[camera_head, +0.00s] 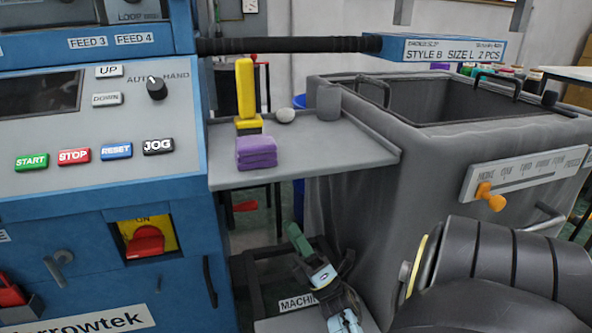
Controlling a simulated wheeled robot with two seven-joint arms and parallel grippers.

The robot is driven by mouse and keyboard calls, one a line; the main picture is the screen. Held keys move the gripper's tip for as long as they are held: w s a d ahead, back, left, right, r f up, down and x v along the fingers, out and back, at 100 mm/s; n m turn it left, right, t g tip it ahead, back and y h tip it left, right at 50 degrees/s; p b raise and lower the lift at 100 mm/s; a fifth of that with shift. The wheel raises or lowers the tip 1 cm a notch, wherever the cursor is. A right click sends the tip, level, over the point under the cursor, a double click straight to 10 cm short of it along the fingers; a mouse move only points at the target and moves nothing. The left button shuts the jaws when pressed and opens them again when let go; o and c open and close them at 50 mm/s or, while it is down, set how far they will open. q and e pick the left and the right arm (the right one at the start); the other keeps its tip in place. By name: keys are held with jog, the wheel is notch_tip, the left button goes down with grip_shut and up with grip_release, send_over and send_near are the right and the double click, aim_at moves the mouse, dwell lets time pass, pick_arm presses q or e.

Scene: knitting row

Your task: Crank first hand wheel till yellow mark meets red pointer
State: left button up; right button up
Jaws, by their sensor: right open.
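I cannot make out a hand wheel, a yellow mark on one, or its red pointer in this view. The blue knitting machine (185,235) fills the left side, with a control panel and a red rotary switch (146,242) on a yellow plate. My right gripper (326,280) is low in the middle, in front of the machine's side and below the grey shelf. It is open, and I see nothing held in it. Its fingertips are small and partly hard to read. My left gripper is not in view.
A black bar (290,45) carries a blue sign (440,50) above.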

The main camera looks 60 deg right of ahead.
jog(key=shift+s, duration=0.25)
